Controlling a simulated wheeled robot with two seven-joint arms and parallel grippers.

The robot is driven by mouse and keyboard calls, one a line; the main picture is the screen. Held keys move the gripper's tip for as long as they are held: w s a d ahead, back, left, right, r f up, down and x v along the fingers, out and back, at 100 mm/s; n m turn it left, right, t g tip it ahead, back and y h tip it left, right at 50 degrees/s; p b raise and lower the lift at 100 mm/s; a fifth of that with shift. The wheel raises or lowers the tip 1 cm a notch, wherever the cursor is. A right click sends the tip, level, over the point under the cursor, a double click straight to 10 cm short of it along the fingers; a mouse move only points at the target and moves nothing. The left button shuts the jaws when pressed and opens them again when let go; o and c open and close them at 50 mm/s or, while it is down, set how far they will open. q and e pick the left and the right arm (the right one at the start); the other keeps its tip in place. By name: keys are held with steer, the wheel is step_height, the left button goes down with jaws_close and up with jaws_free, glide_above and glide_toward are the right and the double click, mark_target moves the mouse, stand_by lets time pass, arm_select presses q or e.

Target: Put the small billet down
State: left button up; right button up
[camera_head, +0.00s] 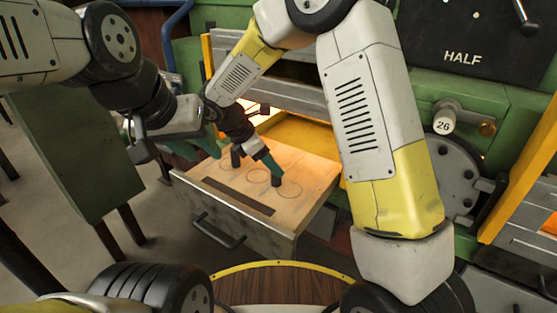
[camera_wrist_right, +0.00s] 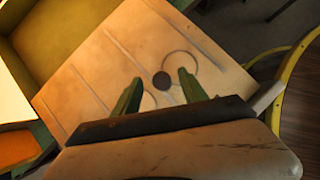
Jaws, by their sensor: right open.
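The board (camera_head: 315,172) tops a drawer-like box with a front handle (camera_head: 218,232) and carries several drawn circles and a dark slot (camera_head: 238,196). A green panel (camera_head: 75,150) stands at the left. My two grippers are close together.

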steer(key=v, duration=0.7)
steer(key=s+d+r+m+t+y, duration=0.2)
steer(key=s+d+r+m+y, duration=0.2)
steer(key=s+d+m, duration=0.5)
steer(key=s+d+r+m+t+y, duration=0.1)
steer(key=s+d+r+m+y, duration=0.3)
steer(key=m, duration=0.9)
steer(key=s+d+r, duration=0.3)
steer(key=s+d, duration=0.2)
steer(key=d, duration=0.1)
steer(key=shift+d+t, duration=0.4)
steer(key=shift+s+r, duration=0.1)
